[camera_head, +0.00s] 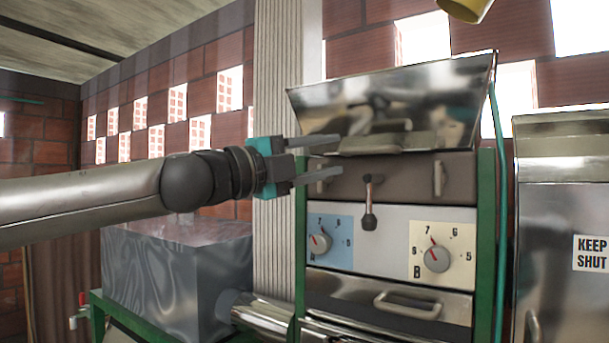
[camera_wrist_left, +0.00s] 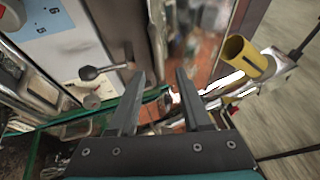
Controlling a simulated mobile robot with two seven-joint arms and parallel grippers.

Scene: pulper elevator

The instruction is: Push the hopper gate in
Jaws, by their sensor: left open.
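The shiny steel hopper (camera_head: 390,95) tops the machine in the head view. Below it is a dark grey-brown panel (camera_head: 408,178) with a lever (camera_head: 369,205) hanging at its middle and a pale upright handle (camera_head: 439,178) at its right. I cannot tell for sure which part is the gate. My left gripper (camera_head: 338,156) is open and empty, level, with its fingers pointing right in front of the panel's left part, left of the lever. In the left wrist view the open fingers (camera_wrist_left: 160,74) have nothing between them, and the lever's dark knob (camera_wrist_left: 88,73) shows to their left. Contact cannot be told.
Dials A (camera_head: 319,243) and B (camera_head: 437,258) sit on the plate below. A drawer-like front with a handle (camera_head: 408,306) is lower. A steel cabinet marked KEEP SHUT (camera_head: 560,240) stands right. A grey box (camera_head: 175,275) stands under my left arm. A yellow tube (camera_wrist_left: 245,57) shows in the wrist view.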

